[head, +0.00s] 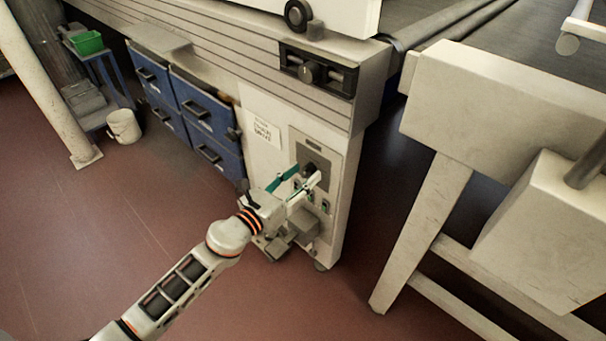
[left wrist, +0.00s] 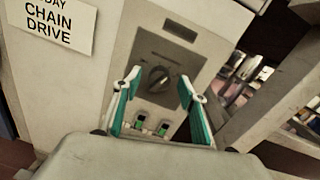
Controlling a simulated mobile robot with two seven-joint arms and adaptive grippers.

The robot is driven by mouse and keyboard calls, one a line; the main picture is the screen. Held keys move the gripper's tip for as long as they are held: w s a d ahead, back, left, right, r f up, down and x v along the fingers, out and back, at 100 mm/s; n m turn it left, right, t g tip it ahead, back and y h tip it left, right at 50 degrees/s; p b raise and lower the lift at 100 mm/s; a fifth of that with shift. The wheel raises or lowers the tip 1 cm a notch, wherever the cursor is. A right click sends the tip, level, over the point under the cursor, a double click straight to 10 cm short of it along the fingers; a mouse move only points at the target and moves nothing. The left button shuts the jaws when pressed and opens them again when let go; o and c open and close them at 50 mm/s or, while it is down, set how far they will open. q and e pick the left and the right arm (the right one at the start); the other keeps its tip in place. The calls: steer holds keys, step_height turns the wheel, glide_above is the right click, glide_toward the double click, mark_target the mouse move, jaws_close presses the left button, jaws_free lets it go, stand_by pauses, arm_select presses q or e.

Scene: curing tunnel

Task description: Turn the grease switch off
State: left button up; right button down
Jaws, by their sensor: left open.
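A grey switch panel (left wrist: 178,55) on the end of the cream machine cabinet carries a dark round rotary switch (left wrist: 158,79) with a pointer handle. Two small switches with green faces, a left one (left wrist: 140,121) and a right one (left wrist: 163,127), sit below it. I cannot read which one is marked grease. My left gripper (head: 306,176) is open in front of the panel, its teal-and-white fingers on either side of the rotary switch in the left wrist view (left wrist: 160,78). I cannot tell whether the fingers touch it. My right gripper is not in view.
A paper sign reading "CHAIN DRIVE" (left wrist: 57,22) is left of the panel. Blue drawers (head: 208,115) stand further left. A black control strip (head: 318,72) is above. A cream frame (head: 450,185) stands to the right, across a floor gap. A white bucket (head: 124,126) stands far left.

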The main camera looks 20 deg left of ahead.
arm_select(q)
steer(key=shift+w+d, duration=0.1)
steer(key=shift+w, duration=0.2)
steer(key=c, duration=1.1)
